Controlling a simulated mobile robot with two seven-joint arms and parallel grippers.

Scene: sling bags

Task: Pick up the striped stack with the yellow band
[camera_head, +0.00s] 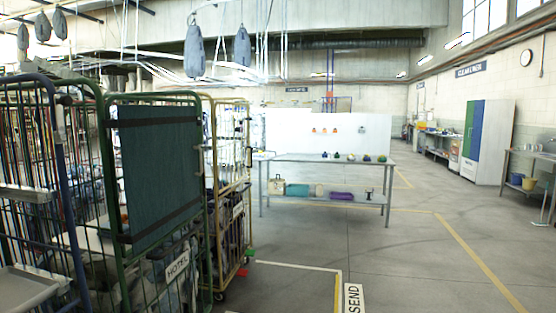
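I cannot make out a striped stack with a yellow band anywhere in this view. Several small coloured items (351,157) stand on a grey metal table (300,160) in the middle distance, too small to identify. Its lower shelf holds a cream-coloured item (276,186), a teal one (297,190) and a purple one (341,196). Neither of my grippers is in view.
Grey sling bags (194,52) hang overhead. Open floor (400,265) with yellow lines lies at centre and right.

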